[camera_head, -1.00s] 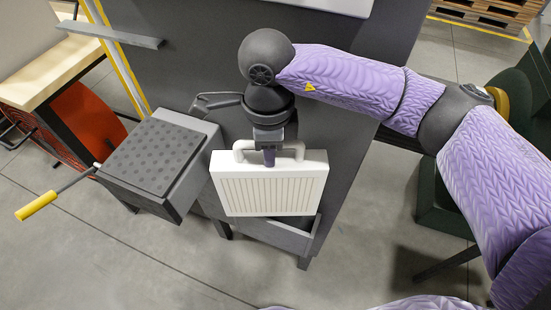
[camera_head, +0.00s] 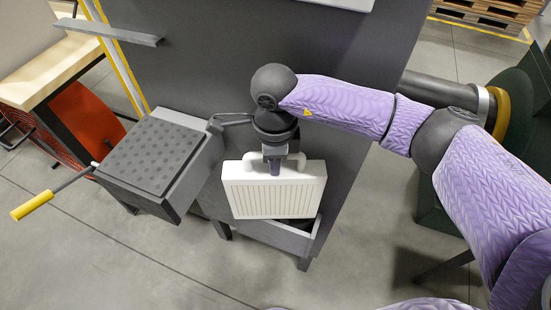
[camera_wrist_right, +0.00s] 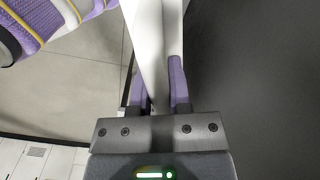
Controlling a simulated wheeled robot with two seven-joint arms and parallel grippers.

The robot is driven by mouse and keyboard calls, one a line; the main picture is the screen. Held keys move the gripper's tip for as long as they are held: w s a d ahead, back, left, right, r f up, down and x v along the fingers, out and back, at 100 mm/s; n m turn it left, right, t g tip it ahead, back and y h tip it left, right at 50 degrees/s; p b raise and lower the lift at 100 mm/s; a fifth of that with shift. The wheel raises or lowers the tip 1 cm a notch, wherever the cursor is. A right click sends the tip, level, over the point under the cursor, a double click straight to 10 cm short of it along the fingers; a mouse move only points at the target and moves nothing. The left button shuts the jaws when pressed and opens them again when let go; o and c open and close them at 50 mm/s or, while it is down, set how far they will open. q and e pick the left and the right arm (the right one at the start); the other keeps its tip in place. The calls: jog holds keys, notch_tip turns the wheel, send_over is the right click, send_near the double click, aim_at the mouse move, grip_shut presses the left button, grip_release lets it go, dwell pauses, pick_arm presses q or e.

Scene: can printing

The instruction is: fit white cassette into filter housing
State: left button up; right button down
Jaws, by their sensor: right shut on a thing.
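The white cassette (camera_head: 274,192) is a box with a ribbed front and a handle on top. My right gripper (camera_head: 275,166) is shut on its handle and holds it upright. In the right wrist view the right gripper (camera_wrist_right: 161,95) has its fingers on either side of a white bar (camera_wrist_right: 155,50). The filter housing (camera_head: 285,235) is a grey open-topped box, partly hidden behind and below the cassette. The cassette appears above the housing's opening; I cannot tell whether its lower edge is inside. My left gripper is not in view.
A grey lid (camera_head: 155,160) with a dotted panel stands open left of the housing, with a yellow-handled lever (camera_head: 33,206) at its side. A dark grey cabinet wall (camera_head: 230,60) rises behind. The floor in front is clear.

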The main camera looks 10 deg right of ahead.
jog(key=shift+w+d+f, duration=0.1)
jog(key=shift+w+f, duration=0.1)
jog(key=shift+f, duration=0.3)
jog(key=c, duration=0.6)
grip_release()
jog(key=shift+r, duration=0.4)
notch_tip(320, 180, up, 7)
jog(key=shift+r+p, duration=0.15)
jog(key=shift+p, duration=0.4)
